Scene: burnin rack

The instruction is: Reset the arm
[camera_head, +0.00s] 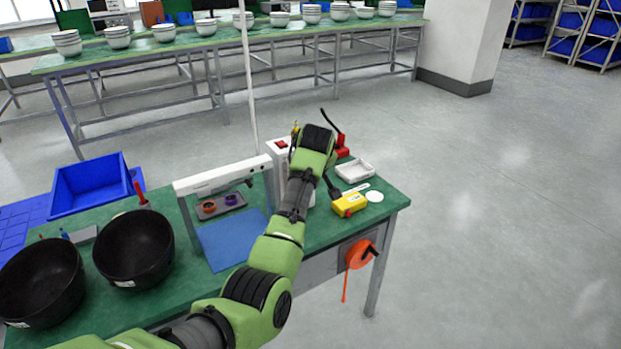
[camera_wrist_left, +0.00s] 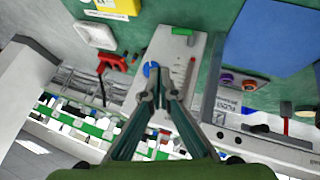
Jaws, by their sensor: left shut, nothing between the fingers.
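My left arm (camera_head: 273,255) is green with dark joints and reaches from the bottom left over the bench in the head view. Its wrist hides most of the left gripper there. In the left wrist view my left gripper (camera_wrist_left: 162,75) is shut and empty, its two dark teal fingers together at the tips. In that view the fingertips overlap a white box-shaped device (camera_wrist_left: 185,60) with a blue button; I cannot tell the gap between them. The device shows partly behind the arm in the head view (camera_head: 283,158). My right gripper is not in view.
The green bench (camera_head: 384,199) carries a yellow box (camera_head: 349,204), a white tray (camera_head: 354,170), a red holder (camera_head: 341,152), a white frame (camera_head: 224,176), a blue mat (camera_head: 232,240) and black bowls (camera_head: 134,252). A blue bin (camera_head: 90,187) stands left. Floor at right is clear.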

